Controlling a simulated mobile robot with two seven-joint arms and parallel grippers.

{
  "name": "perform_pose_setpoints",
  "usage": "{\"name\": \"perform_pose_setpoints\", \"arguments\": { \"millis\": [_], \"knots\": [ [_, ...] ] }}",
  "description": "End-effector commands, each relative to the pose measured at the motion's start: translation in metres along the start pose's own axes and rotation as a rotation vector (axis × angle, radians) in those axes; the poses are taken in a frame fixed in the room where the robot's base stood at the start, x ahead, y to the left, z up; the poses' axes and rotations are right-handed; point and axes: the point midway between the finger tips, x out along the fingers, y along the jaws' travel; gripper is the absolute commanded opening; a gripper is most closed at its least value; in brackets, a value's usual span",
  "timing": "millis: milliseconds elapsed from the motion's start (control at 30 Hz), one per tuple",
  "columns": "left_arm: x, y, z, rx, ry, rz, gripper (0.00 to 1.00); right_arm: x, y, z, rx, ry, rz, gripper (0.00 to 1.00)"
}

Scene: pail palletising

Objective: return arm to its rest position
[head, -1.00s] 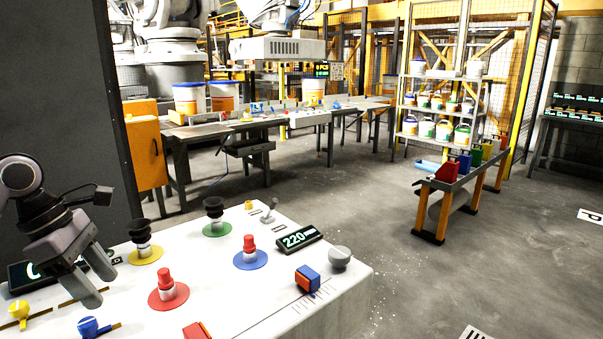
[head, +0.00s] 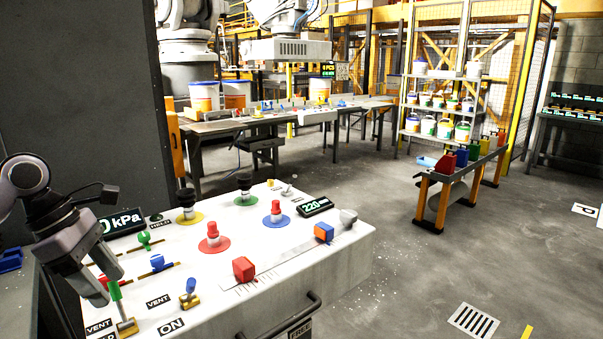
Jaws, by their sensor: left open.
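My left gripper (head: 112,290) comes in from the left and hangs over the left end of the white control console (head: 290,285). Its jaws are open, pointing down, close to a lever with a green handle (head: 114,291) on a yellow base; I cannot tell whether they touch. The console carries red-topped knobs (head: 212,236) and (head: 277,213), black-topped knobs (head: 187,200) and (head: 244,186), and small green (head: 145,240) and blue (head: 158,263) valve levers. A red slider block (head: 243,268) and a blue-orange block (head: 324,232) sit on its front scale. My right gripper is not in view.
A dark panel (head: 75,90) stands close behind my left arm. A workbench with pails (head: 205,97) and a shelf of pails (head: 445,128) stand at the back. The floor between (head: 420,270) is clear.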

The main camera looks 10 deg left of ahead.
Motion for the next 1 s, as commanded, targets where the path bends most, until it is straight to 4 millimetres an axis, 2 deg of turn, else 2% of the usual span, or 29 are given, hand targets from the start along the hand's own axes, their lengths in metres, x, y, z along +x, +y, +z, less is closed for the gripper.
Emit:
{"name": "perform_pose_setpoints", "arguments": {
  "millis": [33, 200, 400, 533, 633, 767, 867, 1000],
  "knots": [
    [0.025, -0.008, 0.022, -0.002, -0.088, -0.051, 0.55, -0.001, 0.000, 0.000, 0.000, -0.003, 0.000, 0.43],
    [0.074, -0.034, 0.086, -0.089, -0.382, -0.193, 0.55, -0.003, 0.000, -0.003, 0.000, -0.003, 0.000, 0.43],
    [0.109, -0.071, 0.159, -0.371, -0.780, -0.436, 0.55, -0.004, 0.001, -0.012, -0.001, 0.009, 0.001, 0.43],
    [0.118, -0.083, 0.190, -0.670, -1.029, -0.616, 0.55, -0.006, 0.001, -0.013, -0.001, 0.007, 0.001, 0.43],
    [0.124, -0.083, 0.199, -0.947, -1.187, -0.747, 0.55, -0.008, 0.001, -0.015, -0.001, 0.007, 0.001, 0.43],
    [0.141, -0.075, 0.191, -1.363, -1.349, -0.903, 0.55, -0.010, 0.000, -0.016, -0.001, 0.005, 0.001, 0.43],
    [0.164, -0.070, 0.171, -1.708, -1.432, -1.001, 0.55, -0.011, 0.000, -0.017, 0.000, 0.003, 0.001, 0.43],
    [0.211, -0.077, 0.128, -2.248, -1.482, -1.101, 0.55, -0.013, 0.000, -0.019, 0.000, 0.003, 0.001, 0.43]
  ]
}}
